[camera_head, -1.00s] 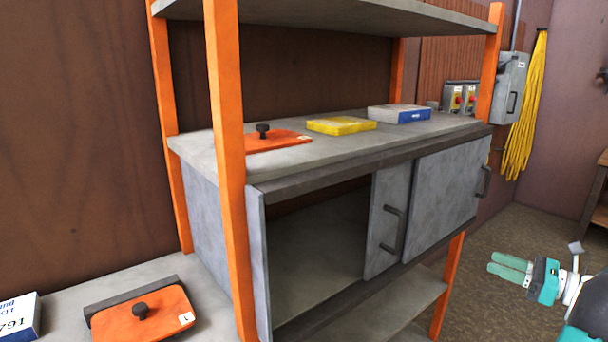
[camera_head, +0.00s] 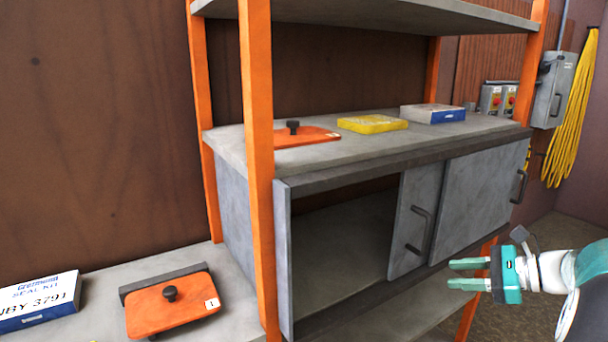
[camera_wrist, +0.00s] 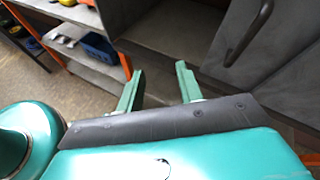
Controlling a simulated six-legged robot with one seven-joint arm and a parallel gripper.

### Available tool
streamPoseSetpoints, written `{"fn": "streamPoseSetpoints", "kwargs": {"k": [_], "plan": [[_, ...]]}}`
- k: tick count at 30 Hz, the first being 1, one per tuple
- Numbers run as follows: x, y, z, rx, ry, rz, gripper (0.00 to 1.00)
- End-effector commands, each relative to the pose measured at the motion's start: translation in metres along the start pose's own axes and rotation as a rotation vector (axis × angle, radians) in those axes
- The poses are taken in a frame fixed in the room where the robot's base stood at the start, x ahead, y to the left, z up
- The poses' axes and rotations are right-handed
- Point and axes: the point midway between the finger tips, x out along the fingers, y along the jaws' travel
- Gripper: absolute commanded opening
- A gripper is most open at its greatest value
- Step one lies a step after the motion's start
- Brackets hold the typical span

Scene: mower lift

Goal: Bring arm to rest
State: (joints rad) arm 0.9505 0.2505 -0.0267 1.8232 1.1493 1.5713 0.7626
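My gripper (camera_head: 466,274) is at the lower right of the head view, in front of the cabinet's lower part. Its two teal fingers stand apart with nothing between them. In the wrist view the fingers of my gripper (camera_wrist: 158,88) also show spread and empty, pointing toward the cabinet. My arm reaches in from the right edge of the head view.
The grey cabinet (camera_head: 480,185) on an orange-posted rack has its left part open and dark inside. An orange plate, a yellow box (camera_head: 372,124) and a white-blue box (camera_head: 432,114) lie on top. Another orange plate (camera_head: 172,305) and a seal kit box (camera_head: 40,302) lie on the left bench.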

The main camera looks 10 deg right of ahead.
Motion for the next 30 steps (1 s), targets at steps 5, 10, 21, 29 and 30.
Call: {"fn": "streamPoseSetpoints", "kwargs": {"k": [5,10,21,29,30], "plan": [[0.062,0.065,0.042,-0.289,0.181,0.206,0.36],[0.097,0.134,0.064,-0.636,0.338,0.406,0.36],[0.111,0.251,0.081,-1.535,0.562,0.769,0.36],[0.105,0.284,0.082,-2.042,0.630,0.894,0.36],[0.105,0.285,0.083,-2.076,0.634,0.899,0.36]]}}
